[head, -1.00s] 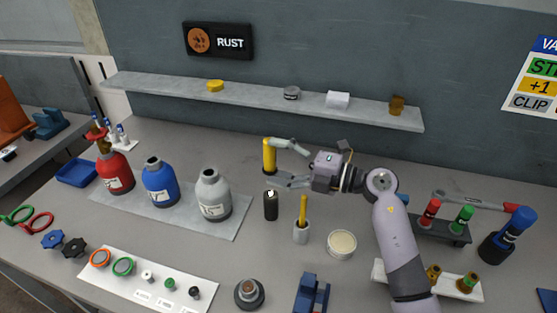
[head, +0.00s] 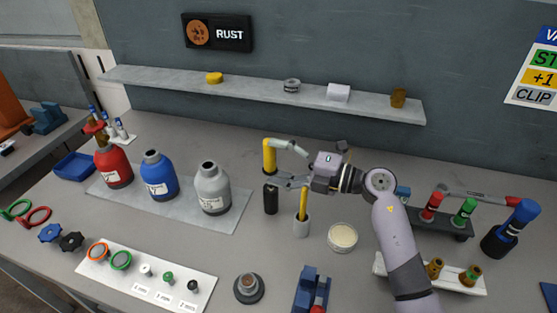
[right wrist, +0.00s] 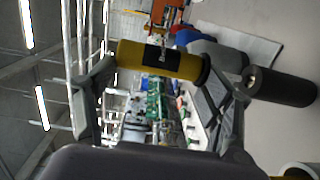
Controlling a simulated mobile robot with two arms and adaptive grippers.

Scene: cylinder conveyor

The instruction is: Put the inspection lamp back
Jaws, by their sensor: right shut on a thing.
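The inspection lamp appears to be the yellow cylinder (head: 269,155) with a dark lower end. It is upright in the head view; the right wrist view shows its yellow body (right wrist: 130,56) with a black label. My right gripper (head: 270,163) is shut on it from the right, with one finger on each end region in the wrist view (right wrist: 163,72). My left gripper is out of view.
A grey bottle (head: 212,188), a blue bottle (head: 159,180) and a red bottle (head: 112,165) stand left. A shelf (head: 250,94) runs behind.

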